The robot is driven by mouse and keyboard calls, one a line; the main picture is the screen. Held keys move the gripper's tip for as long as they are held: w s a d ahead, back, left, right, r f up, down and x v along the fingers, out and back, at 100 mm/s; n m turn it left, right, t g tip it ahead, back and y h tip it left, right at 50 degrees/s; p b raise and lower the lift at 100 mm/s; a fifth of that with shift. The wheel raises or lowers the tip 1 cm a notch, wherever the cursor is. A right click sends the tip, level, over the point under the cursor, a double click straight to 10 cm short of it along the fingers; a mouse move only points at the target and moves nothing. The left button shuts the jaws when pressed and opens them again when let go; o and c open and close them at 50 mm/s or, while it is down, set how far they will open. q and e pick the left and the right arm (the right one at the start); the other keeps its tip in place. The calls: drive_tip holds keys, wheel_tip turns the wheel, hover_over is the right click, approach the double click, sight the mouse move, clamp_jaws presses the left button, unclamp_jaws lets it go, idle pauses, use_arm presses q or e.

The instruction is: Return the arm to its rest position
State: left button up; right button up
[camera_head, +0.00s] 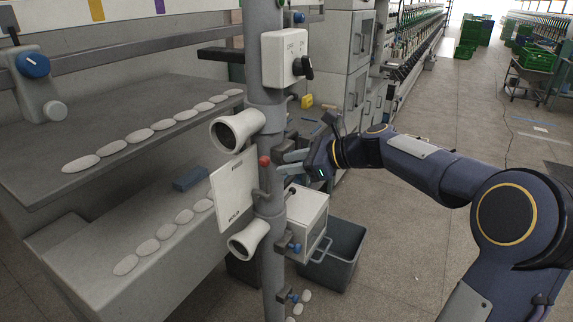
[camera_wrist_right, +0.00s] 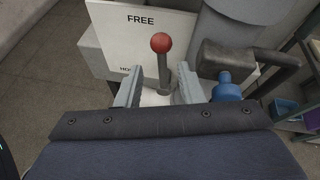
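My right arm (camera_head: 425,165) reaches in from the right toward the grey post. Its gripper (camera_head: 283,163) is open beside a lever with a red ball knob (camera_head: 264,161). In the right wrist view the two fingers (camera_wrist_right: 158,88) stand apart, with the lever's grey stem (camera_wrist_right: 163,72) between them and gaps on both sides. The red knob (camera_wrist_right: 161,42) is beyond the fingertips, in front of a white plate (camera_wrist_right: 117,30) marked FREE at the top. A lower word on it is partly hidden; in the head view the plate (camera_head: 233,190) reads HOLD there. My left gripper is not in view.
The grey post (camera_head: 270,95) carries a switch box (camera_head: 285,58), white funnels (camera_head: 238,130) and a white box (camera_head: 307,220) close below my gripper. A dark bin (camera_head: 345,250) stands on the floor. Shelves with white pieces are left. Floor beyond my forearm is open.

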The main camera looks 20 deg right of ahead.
drive_tip(key=s+a+f+n+g+h, duration=0.1)
drive_tip(key=s+a+n, duration=0.1)
drive_tip(key=s+n, duration=0.45)
drive_tip(key=s+a+f+n+g+h, duration=0.15)
drive_tip(key=s+n, duration=0.25)
drive_tip(key=s, duration=0.5)
drive_tip(key=s+f+n+h, duration=0.1)
drive_tip(key=s+f+n, duration=0.4)
drive_tip(key=s, duration=0.3)
drive_tip(key=s+a+f+n+g+h, duration=0.1)
drive_tip(key=s+f+n+h, duration=0.1)
drive_tip(key=s+f+n, duration=0.4)
drive_tip(key=s+n, duration=0.2)
drive_tip(key=s, duration=0.1)
drive_tip(key=shift+a, duration=0.3)
